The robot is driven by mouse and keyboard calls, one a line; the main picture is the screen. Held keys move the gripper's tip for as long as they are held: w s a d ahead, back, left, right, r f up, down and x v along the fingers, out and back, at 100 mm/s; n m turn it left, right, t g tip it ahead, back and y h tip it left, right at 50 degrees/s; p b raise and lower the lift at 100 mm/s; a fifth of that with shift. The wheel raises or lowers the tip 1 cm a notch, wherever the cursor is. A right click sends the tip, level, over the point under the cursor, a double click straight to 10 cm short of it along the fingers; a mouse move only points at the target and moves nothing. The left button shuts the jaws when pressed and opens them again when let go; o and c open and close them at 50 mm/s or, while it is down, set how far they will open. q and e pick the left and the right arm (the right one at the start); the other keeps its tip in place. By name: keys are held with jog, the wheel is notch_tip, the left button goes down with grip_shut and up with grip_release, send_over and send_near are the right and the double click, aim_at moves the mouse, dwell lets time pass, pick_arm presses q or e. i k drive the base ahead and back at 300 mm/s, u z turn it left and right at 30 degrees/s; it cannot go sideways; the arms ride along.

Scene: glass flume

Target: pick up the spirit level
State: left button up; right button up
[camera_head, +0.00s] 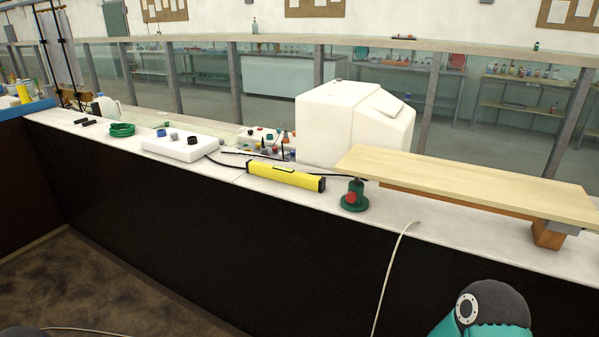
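The spirit level (285,178) is a yellow bar with dark ends. It lies on the white worktop near its front edge, left of a green and red jack-like stand. A teal and dark grey part of my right arm shows at the bottom right, well below and apart from the level. Its gripper is outside the frame. A small dark rounded shape shows at the bottom left edge, and I cannot tell what it is. Neither gripper is in view.
A white tank (353,122) stands behind the level. A white box with knobs (183,146) and a green coil (121,130) lie left. A pale cable hangs over the front edge.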

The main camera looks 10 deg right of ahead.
aim_at(277, 173)
jog(key=z, duration=0.05)
jog(key=i, duration=0.9)
jog(key=u, duration=0.5)
